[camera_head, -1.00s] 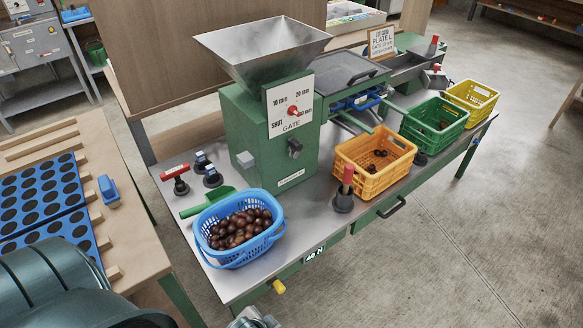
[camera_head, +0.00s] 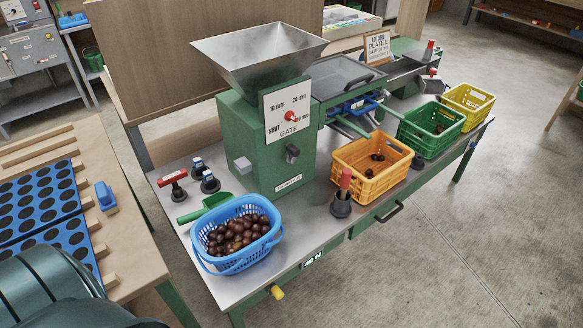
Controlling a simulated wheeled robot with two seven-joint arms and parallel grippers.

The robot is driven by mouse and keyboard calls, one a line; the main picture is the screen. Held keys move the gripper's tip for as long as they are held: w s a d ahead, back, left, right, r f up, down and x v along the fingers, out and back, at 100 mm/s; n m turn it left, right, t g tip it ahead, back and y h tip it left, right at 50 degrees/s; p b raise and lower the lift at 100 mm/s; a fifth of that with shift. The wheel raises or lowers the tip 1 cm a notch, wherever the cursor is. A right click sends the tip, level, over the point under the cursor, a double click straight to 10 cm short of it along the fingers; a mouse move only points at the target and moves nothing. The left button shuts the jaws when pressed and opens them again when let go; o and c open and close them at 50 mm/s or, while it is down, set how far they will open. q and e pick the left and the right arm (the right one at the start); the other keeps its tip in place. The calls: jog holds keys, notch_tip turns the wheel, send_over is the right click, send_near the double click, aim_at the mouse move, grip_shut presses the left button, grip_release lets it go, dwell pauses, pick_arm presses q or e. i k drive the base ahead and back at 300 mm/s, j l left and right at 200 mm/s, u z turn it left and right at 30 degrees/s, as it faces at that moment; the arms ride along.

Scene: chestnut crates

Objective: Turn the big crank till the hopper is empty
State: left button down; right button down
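The steel hopper (camera_head: 262,62) sits open on top of the green machine housing (camera_head: 240,140). No chestnuts show in the part of its inside that I can see; its bottom is hidden. A white gate plate (camera_head: 275,134) with a red knob (camera_head: 291,117) is on the housing front. Red-handled parts stand on the bench: one by the orange crate (camera_head: 344,190), one at the left (camera_head: 172,180), and others at the far end (camera_head: 429,50). I cannot tell which is the big crank. Neither gripper is in view.
A blue basket (camera_head: 206,262) full of chestnuts stands at the bench's front left, beside a green scoop (camera_head: 203,208). An orange crate (camera_head: 353,178) holds a few chestnuts. Green (camera_head: 425,145) and yellow (camera_head: 478,92) crates stand farther right. The floor at the right is clear.

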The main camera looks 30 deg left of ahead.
aim_at(293, 151)
jog(key=u, duration=1.55)
jog(key=i+l, duration=0.3)
jog(key=i, duration=0.2)
